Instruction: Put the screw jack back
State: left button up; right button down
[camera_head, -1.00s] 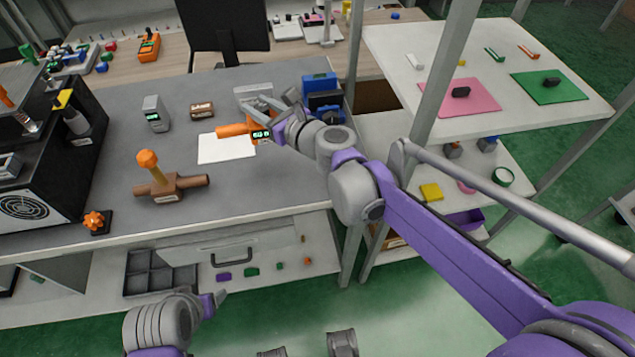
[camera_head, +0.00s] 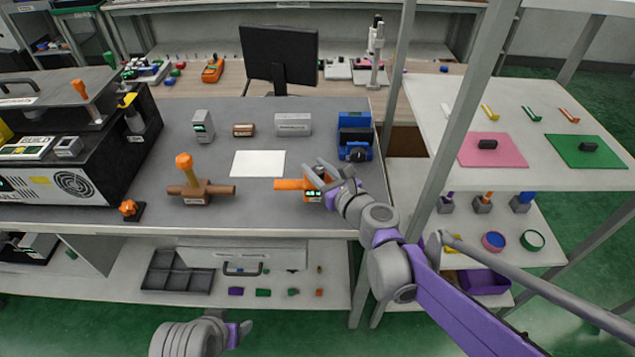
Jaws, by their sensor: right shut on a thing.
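An orange tool (camera_head: 289,184) with a small green-lit display lies sideways in my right gripper (camera_head: 322,181), over the grey bench (camera_head: 150,216). I cannot tell for sure that it is the screw jack, or whether it touches the bench. My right gripper is shut on it, and the fingers partly hide it. A flat white sheet (camera_head: 258,163) lies bare, behind and left of the tool. My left gripper (camera_head: 240,330) is low at the bottom, in front of the lower shelf; its fingers do not show clearly.
A brown valve-like fixture (camera_head: 218,190) with an orange handle stands left of the tool. A blue device (camera_head: 355,143) stands at the bench's back right, near a grey box (camera_head: 293,124). A shelf post (camera_head: 440,180) rises right of my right arm.

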jog(key=shift+f, duration=1.8)
jog(key=shift+b, duration=0.3)
jog(key=shift+f, duration=0.2)
jog(key=c, duration=0.5)
grip_release()
